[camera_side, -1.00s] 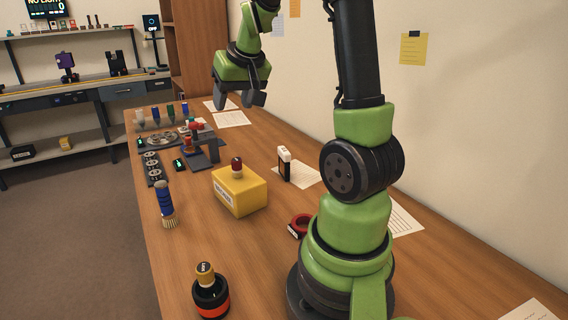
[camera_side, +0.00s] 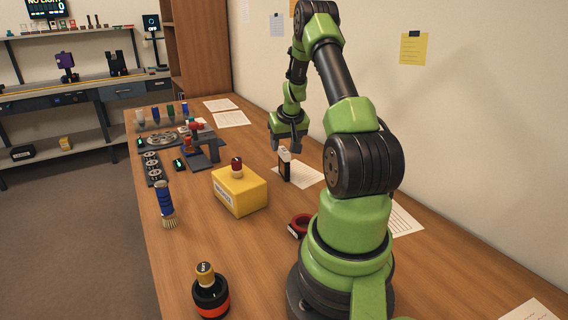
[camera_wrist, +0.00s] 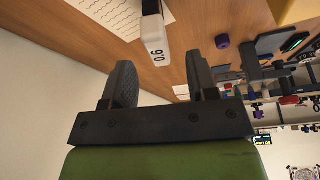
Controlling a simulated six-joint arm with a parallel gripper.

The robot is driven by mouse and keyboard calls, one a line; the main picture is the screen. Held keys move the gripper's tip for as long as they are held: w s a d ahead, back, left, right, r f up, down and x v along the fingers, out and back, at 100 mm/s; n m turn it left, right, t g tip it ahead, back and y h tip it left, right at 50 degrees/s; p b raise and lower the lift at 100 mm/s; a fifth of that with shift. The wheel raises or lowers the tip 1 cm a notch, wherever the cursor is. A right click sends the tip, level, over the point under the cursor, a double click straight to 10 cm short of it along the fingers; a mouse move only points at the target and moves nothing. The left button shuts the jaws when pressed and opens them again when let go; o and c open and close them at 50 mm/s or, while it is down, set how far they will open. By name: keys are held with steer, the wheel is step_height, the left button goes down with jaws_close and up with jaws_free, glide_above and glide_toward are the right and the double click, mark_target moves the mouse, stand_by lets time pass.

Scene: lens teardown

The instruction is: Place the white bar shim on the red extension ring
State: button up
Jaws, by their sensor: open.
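The white bar shim (camera_side: 285,154) stands upright on the table, white at the top and black below. In the wrist view its white end (camera_wrist: 155,38) carries a printed number and lies just beyond and between the fingertips. My gripper (camera_side: 287,149) is open right at the shim's top, and its two fingers also show in the wrist view (camera_wrist: 160,75). I cannot tell whether a finger touches the shim. The red extension ring (camera_side: 299,221) lies on the table near my base, with a small white label on its side.
A yellow box (camera_side: 240,192) with a red-topped piece on it stands left of the shim. A blue-handled brush (camera_side: 165,205) and a dark bottle (camera_side: 211,293) stand nearer the left edge. Trays and a fixture (camera_side: 200,150) fill the far end. Paper (camera_side: 308,174) lies by the shim.

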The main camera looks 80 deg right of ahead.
mark_target(284, 150)
steer(key=x, duration=0.4)
steer(key=shift+s, duration=0.15)
jaws_close()
